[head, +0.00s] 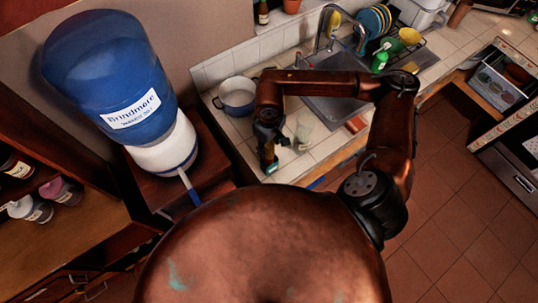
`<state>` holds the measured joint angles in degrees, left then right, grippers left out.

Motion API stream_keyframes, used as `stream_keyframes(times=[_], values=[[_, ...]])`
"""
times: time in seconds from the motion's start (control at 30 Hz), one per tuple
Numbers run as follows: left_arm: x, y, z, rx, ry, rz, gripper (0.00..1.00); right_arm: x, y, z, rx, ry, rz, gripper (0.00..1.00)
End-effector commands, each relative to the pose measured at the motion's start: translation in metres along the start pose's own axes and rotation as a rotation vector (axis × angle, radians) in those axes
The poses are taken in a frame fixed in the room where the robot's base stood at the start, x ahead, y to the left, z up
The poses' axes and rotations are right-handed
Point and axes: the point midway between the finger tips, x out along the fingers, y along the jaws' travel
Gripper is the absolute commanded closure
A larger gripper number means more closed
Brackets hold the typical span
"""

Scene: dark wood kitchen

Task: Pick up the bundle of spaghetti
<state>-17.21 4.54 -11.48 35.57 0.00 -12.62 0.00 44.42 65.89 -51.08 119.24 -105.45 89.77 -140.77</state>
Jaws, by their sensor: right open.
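I cannot make out a bundle of spaghetti for certain in the head view. My right arm comes in from the right and bends over the tiled counter (232,127). My right gripper (269,167) points down at the counter near its front edge, in front of the white pot. It is small and dark here, and the arm and gripper cover part of the counter beneath them. No held thing shows in it. My left gripper is not in view.
A white pot (237,97) and a clear glass (303,131) stand near the right gripper. A reddish block (356,125) lies by the sink (337,88). A green bottle (379,62) and dish rack are behind. A large blue water bottle (108,75) stands left.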

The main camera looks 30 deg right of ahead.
Motion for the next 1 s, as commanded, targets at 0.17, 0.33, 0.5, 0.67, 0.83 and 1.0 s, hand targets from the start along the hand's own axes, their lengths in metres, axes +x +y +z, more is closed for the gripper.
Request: stream_keyframes(times=[0.17, 0.33, 0.5, 0.67, 0.83, 1.0], values=[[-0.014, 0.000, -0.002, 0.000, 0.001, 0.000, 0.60, 0.023, 0.000, 0.000, 0.000, -0.003, -0.003, 0.52], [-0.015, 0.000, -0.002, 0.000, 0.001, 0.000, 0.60, 0.033, 0.000, 0.000, -0.003, -0.001, -0.001, 0.52], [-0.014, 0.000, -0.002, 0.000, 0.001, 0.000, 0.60, 0.033, 0.000, -0.001, -0.004, -0.001, -0.001, 0.53], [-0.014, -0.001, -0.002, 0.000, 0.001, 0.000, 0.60, 0.033, 0.000, -0.001, -0.004, -0.001, -0.001, 0.64], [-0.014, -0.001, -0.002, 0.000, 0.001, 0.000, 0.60, 0.033, 0.000, -0.001, -0.004, -0.001, -0.001, 0.76], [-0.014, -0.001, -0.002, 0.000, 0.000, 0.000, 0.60, 0.032, 0.000, -0.001, -0.004, 0.000, -0.001, 0.88]])
